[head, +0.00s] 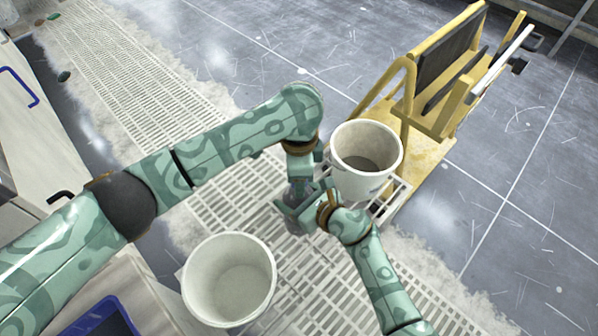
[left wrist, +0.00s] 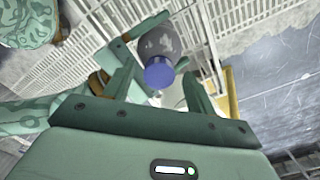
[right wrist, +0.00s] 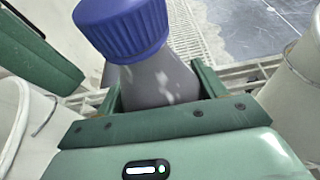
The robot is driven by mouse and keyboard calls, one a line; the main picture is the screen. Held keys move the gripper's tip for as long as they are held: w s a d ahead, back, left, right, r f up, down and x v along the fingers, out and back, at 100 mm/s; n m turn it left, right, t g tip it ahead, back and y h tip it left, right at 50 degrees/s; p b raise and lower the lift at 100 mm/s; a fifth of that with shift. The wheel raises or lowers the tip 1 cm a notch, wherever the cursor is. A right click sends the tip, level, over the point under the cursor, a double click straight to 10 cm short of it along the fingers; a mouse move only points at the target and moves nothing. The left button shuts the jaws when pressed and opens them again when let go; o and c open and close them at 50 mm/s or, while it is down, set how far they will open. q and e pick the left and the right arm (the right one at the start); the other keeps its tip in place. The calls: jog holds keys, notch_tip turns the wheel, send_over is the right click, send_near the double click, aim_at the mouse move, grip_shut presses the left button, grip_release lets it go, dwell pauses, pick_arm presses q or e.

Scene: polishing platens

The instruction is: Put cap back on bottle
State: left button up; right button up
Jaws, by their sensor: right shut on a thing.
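A grey bottle (right wrist: 160,78) with a ribbed blue cap (right wrist: 122,28) stands out in the right wrist view. My right gripper (head: 300,204) is shut on the bottle's body, with a finger on each side. The cap sits at the top of the bottle; I cannot tell whether it is screwed tight. In the left wrist view, my left gripper (left wrist: 157,76) is open. Its fingers are either side of the cap (left wrist: 158,73), with gaps between. In the head view, my left arm hides the cap and most of the bottle.
A white bucket (head: 228,300) stands at the lower middle on the slatted walkway (head: 140,95). Another white bucket (head: 362,190), with dark contents, stands close right of my grippers. A yellow cart (head: 425,160) is behind it. Open tiled floor (head: 530,210) lies to the right.

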pick_arm(q)
notch_tip(320, 180, up, 12)
dwell(0.7)
pick_arm(e)
jog(key=o, duration=1.9)
jog(key=shift+o, duration=0.2)
